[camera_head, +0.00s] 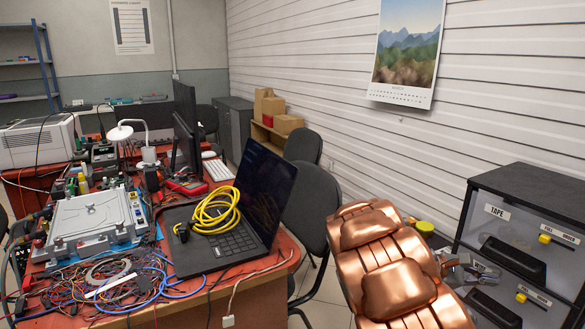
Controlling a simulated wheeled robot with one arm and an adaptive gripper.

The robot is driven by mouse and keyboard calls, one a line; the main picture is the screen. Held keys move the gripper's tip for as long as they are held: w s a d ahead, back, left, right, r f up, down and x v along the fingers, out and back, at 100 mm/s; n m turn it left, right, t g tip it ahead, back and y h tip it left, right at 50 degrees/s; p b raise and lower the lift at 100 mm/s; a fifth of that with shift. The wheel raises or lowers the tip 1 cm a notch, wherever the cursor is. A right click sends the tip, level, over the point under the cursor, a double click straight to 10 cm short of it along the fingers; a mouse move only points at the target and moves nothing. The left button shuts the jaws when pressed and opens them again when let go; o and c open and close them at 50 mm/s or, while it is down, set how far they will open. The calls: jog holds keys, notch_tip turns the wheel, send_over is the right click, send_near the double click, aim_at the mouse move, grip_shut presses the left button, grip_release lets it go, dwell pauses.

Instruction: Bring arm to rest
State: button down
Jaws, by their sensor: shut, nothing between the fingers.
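A large glossy copper-coloured body, which looks like part of my own arm or body, fills the lower right of the head view. No held object shows.
A dark drawer cabinet (527,187) stands right. Office chairs (312,205) stand beside the bench.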

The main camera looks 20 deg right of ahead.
jog(key=s+a+r+m+y+p, duration=0.5)
jog(key=s+a+r+p, duration=0.4)
jog(key=a, duration=0.3)
jog(key=s+a+r+t+y+p, duration=0.1)
jog(key=s+a+r+y+p, duration=0.2)
jog(key=a, duration=0.6)
jog(key=s+a+r+m+t+y+p, duration=0.1)
jog(key=s+a+r+t+y+p, duration=0.1)
jog(key=a+p, duration=0.4)
jog(key=s+a+r+t+y+p, duration=0.1)
jog(key=s+a+r+y+p, duration=0.3)
jog(key=a, duration=1)
notch_tip(320, 180, up, 2)
jog(key=shift+s+a+r+m+y+p, duration=0.2)
jog(key=shift+s+a+m+y+p, duration=0.15)
jog(key=shift+s, duration=0.5)
jog(key=shift+d, duration=0.25)
